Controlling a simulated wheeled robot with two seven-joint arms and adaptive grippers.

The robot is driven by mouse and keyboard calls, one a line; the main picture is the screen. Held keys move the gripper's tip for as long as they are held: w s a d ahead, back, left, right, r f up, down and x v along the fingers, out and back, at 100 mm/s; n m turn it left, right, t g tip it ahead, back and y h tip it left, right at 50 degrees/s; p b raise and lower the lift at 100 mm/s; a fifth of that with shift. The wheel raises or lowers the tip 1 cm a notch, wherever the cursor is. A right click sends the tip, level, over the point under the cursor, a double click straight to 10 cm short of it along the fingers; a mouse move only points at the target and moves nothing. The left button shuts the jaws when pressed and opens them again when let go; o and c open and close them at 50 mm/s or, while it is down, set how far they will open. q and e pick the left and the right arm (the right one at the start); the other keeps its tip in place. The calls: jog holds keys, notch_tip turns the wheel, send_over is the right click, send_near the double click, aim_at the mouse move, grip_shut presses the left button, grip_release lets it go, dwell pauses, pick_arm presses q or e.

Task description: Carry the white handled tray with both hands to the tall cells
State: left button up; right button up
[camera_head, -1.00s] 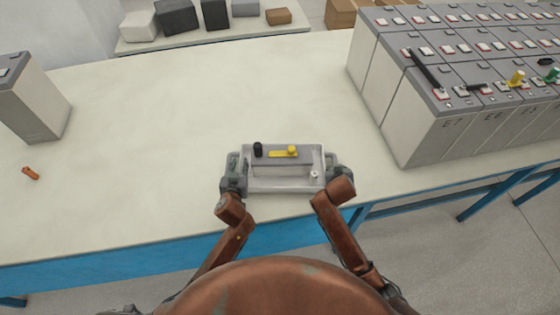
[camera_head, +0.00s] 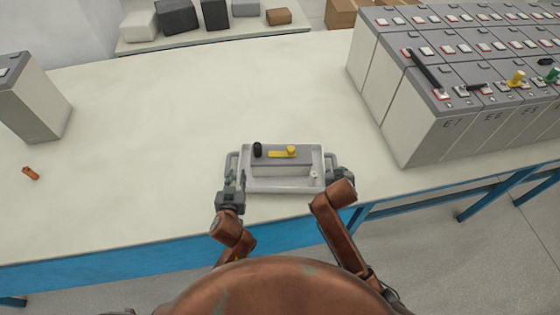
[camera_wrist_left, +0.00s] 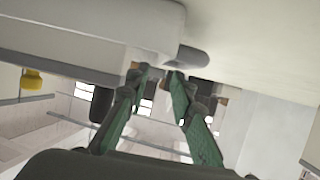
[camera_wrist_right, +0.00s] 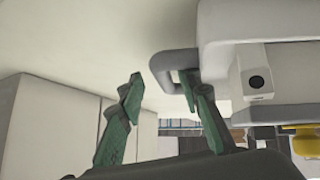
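The white tray (camera_head: 280,187) sits near the table's front edge. A grey piece with a yellow part (camera_head: 283,153) and a black knob (camera_head: 257,149) is in it. My left gripper (camera_head: 236,182) is open, its fingertips just in front of the left handle (camera_head: 231,162); in the left wrist view nothing shows between its fingers (camera_wrist_left: 158,77). My right gripper (camera_wrist_right: 160,88) is open at the right handle (camera_wrist_right: 165,62), one finger overlapping the handle's loop; whether they touch I cannot tell. Tall cells (camera_head: 440,137) with grey tops stand in rows at the right.
A lone tall cell (camera_head: 38,105) stands at the table's left, with a small orange item (camera_head: 31,173) in front of it. A shelf with several boxes (camera_head: 176,17) is behind.

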jog(key=v, duration=0.8)
jog(key=shift+s+r, duration=0.2)
pick_arm(q)
jog(key=shift+a, duration=0.1)
